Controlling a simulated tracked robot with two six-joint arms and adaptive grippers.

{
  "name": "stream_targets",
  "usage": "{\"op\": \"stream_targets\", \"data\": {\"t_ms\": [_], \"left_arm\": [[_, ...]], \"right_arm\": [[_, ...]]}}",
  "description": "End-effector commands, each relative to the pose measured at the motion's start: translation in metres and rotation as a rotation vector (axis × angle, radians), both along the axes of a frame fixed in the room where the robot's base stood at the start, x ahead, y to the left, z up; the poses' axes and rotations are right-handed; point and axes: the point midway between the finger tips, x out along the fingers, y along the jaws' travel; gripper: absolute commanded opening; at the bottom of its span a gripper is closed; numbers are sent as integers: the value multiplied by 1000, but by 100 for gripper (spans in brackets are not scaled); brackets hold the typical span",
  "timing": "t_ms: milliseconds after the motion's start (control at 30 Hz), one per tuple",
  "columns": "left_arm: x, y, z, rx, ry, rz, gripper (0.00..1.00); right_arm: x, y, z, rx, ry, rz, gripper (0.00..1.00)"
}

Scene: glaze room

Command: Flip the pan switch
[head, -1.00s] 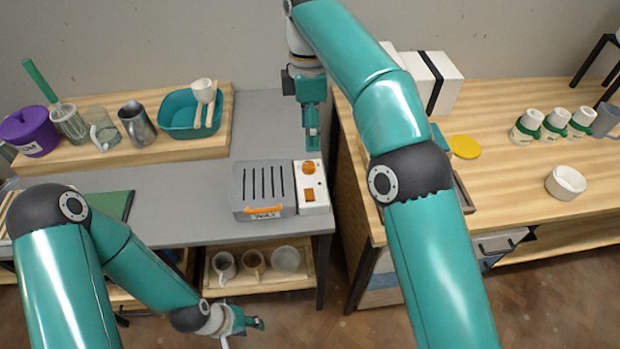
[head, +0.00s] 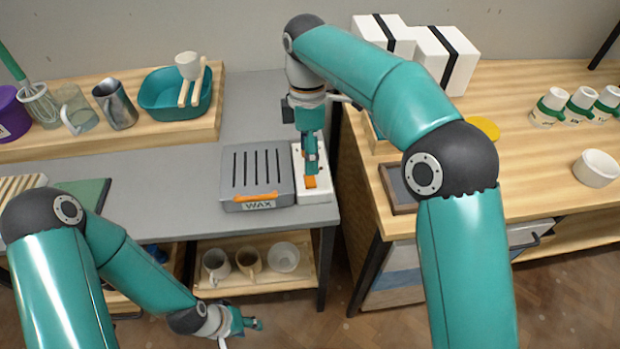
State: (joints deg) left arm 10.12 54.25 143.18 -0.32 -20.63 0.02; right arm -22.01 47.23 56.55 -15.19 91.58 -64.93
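The wax pan (head: 257,176) is a grey slotted box with an orange handle and a WAX label, near the front edge of the grey bench. A white control panel (head: 317,196) stands against its right side. The orange pan switch (head: 310,182) shows at the panel's front part. My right gripper (head: 311,168) points down over the panel, its fingertips together and empty, right at the switch; I cannot tell whether they touch.
A wooden riser (head: 190,130) at the back left holds a teal basin (head: 160,106), a metal pitcher (head: 115,104) and other ware. Several mugs stand on a shelf below the bench. A wooden table (head: 530,190) is on the right, across a narrow gap.

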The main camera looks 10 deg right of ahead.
Motion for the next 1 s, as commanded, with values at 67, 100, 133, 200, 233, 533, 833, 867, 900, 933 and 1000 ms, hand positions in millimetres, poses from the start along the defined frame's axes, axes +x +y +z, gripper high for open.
{"op": "stream_targets", "data": {"t_ms": [67,100,133,200,233,533,833,867,900,933,1000], "left_arm": [[0,0,-7,0,0,0,40],[0,0,-8,0,0,0,40],[0,0,-9,0,0,0,40],[0,0,-10,0,0,0,40],[0,0,-11,0,0,0,40],[0,0,-13,0,0,0,40],[0,0,-12,0,0,0,40],[0,0,-12,0,0,0,40],[0,0,-12,0,0,0,40],[0,0,-12,0,0,0,40],[0,0,-12,0,0,0,40]], "right_arm": [[-3,-1,-19,-1,3,-1,69],[-4,-1,-26,-1,3,-1,69],[-4,-1,-30,-1,2,-1,69],[-5,-1,-39,-1,1,-1,69],[-6,-1,-42,-1,2,-1,69],[-8,-1,-55,0,-2,-2,69],[-8,-1,-55,0,-1,-2,50],[-8,-1,-55,0,-1,-2,45],[-8,-1,-55,0,-1,-2,39],[-8,-1,-55,0,-1,-2,34],[-8,-1,-55,0,-1,-1,22]]}}
